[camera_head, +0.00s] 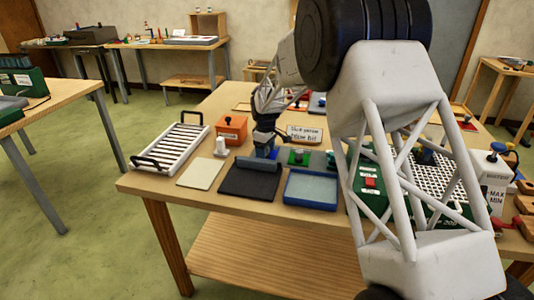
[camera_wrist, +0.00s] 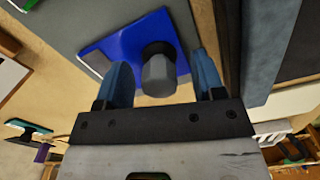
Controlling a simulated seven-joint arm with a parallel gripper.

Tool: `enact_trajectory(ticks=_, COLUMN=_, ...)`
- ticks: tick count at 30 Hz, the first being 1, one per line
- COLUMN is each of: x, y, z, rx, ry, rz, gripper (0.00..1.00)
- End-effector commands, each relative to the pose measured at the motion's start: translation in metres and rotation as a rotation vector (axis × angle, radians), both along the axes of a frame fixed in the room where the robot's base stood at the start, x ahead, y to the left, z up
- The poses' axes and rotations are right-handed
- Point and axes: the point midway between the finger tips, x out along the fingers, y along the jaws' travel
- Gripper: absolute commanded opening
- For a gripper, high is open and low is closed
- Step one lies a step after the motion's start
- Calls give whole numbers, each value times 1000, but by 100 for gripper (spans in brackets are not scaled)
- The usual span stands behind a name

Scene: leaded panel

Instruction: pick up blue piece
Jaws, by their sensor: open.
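The blue piece (camera_wrist: 115,45) lies flat in the wrist view, a blue plate with a grey knob (camera_wrist: 158,70) standing up from it. My gripper (camera_wrist: 161,65) is open, with one blue finger on each side of the knob and visible gaps between. Whether the fingers reach down to the plate cannot be told. In the head view my gripper (camera_head: 265,141) is low over the table, and the blue piece (camera_head: 270,153) shows just below it, partly hidden by it.
A dark mat (camera_head: 248,182) and a blue-rimmed tray (camera_head: 311,188) lie in front. A white card (camera_head: 201,173), slatted rack (camera_head: 172,147), white knobbed item (camera_head: 221,147) and orange box (camera_head: 231,129) stand to the left. A green piece (camera_head: 298,158) and sign (camera_head: 304,134) are to the right.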

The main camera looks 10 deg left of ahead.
Motion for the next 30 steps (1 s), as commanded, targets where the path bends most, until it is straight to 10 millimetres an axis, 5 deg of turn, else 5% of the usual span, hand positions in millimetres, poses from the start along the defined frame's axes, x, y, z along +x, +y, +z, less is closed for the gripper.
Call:
enact_trajectory(ticks=9, x=0, y=0, z=0, rx=0, ry=0, rz=0, gripper=61)
enact_trajectory(ticks=19, x=0, y=0, z=0, rx=0, ry=0, rz=0, gripper=12)
enact_trajectory(ticks=30, x=0, y=0, z=5, rx=0, ry=-1, rz=0, gripper=12)
